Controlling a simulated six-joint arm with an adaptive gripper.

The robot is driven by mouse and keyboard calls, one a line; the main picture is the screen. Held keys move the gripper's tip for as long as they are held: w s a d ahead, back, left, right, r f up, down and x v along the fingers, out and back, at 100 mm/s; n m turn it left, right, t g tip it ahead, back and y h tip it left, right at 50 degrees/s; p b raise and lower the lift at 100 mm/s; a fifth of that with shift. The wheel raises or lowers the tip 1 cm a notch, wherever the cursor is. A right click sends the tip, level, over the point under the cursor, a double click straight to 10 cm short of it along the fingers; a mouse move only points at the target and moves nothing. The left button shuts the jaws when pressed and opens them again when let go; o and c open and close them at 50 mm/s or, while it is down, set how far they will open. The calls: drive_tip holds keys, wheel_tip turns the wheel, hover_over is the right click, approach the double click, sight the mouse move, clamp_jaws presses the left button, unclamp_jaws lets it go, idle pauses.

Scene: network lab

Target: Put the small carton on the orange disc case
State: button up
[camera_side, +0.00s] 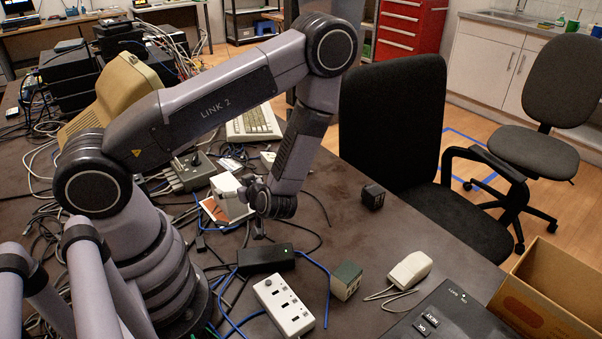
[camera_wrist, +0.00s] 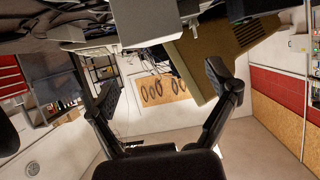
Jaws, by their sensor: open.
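The small carton (camera_side: 229,194) is a white box at the middle left of the table in the side view, just left of my gripper (camera_side: 248,190). It appears to rest on the orange disc case (camera_side: 209,208), whose orange and white edge shows around its lower part; the contact itself is hidden. In the wrist view a pale box, apparently the carton (camera_wrist: 122,28), shows at the top, beyond the fingers. My gripper (camera_wrist: 162,82) has its fingers wide apart there with nothing between them. The disc case is not clear in the wrist view.
Cables, a black power brick (camera_side: 265,258) and a white power strip (camera_side: 283,306) lie in front of my gripper. A green-and-beige block (camera_side: 346,281) and a mouse (camera_side: 411,268) sit to the right. A beige monitor (camera_side: 112,92) stands behind. The table's right middle is mostly clear.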

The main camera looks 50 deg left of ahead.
drive_tip(key=w+d+r+m+t+h, duration=0.2)
drive_tip(key=w+d+r+t+h, duration=0.25)
drive_tip(key=w+d+h, duration=0.35)
drive_tip(key=w+d+r+m+t+h, duration=0.25)
drive_tip(key=d+r+m+h, duration=0.4)
drive_tip(key=r, duration=0.65)
drive_tip(key=s+d+r+m+h, duration=0.1)
drive_tip(key=s+d+r+m, duration=0.3)
drive_tip(key=s+r, duration=0.55)
drive_tip(key=s+a+r+m+y, duration=0.1)
drive_tip(key=s+a+r+m, duration=0.1)
drive_tip(key=s, duration=0.3)
drive_tip(key=s+a+r+m+g+y, duration=0.1)
drive_tip(key=s+a+r+m, duration=0.1)
drive_tip(key=s, duration=0.4)
drive_tip(key=shift+a+r+m, duration=0.2)
drive_tip(key=shift+a+m, duration=0.55)
drive_tip(key=shift+a, duration=0.05)
